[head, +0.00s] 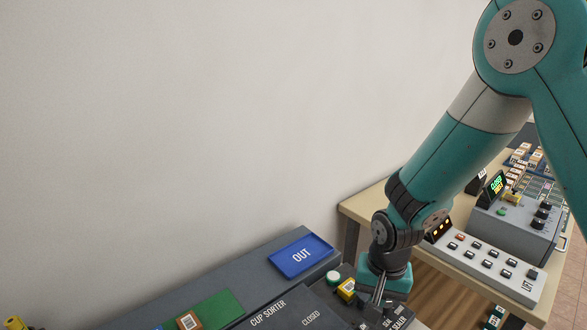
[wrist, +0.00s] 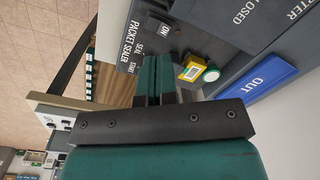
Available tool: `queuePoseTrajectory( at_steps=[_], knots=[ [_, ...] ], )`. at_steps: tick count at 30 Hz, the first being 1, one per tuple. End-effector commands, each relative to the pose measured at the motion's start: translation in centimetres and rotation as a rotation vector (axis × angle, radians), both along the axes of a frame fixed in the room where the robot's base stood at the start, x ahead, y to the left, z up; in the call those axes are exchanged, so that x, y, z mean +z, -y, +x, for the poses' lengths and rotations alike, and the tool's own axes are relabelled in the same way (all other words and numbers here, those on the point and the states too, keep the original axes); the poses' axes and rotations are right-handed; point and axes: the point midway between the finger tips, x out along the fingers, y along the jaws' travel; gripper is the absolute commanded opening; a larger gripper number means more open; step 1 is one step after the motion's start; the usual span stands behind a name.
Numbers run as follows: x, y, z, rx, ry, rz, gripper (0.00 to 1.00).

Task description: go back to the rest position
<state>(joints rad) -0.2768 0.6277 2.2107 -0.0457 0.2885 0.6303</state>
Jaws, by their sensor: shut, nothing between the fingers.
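My gripper (head: 374,302) hangs at the end of the teal arm, low over the dark machine panel in the head view. In the wrist view my gripper (wrist: 154,62) has its two fingers side by side, shut with nothing between them. The fingertips are over or near the panel marked PACKET SEALER (wrist: 127,50). Whether they touch it I cannot tell.
A yellow block (head: 347,286) and a white round button (head: 333,277) are just left of my gripper. A blue OUT tray (head: 285,262) lies behind. A wooden table (head: 372,203) with a grey button console (head: 487,262) stands right. The wall is bare.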

Motion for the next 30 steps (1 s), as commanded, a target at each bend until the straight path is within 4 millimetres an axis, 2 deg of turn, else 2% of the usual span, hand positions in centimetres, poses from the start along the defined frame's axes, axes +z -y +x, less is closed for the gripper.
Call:
queuePoseTrajectory(
  at_steps=[1, 5, 6, 9, 12, 15, 19, 23, 30],
  knots=[
    [2.5, -0.6, -0.5, 0.048, 0.015, 0.03, 0.0],
    [8.9, -2.1, -3.3, 0.239, 0.045, 0.121, 0.0],
    [10.8, -2.5, -4.5, 0.307, 0.056, 0.147, 0.0],
    [15.0, -3.1, -7.9, 0.481, 0.09, 0.205, 0.0],
    [18.1, -3.5, -11.4, 0.646, 0.127, 0.248, 0.0],
    [20.1, -3.6, -14.5, 0.785, 0.159, 0.274, 0.0],
    [21.4, -3.6, -16.9, 0.899, 0.185, 0.288, 0.0],
    [21.8, -3.5, -17.9, 0.943, 0.194, 0.294, 0.0],
    [21.8, -3.5, -17.9, 0.944, 0.194, 0.294, 0.0]
  ],
)
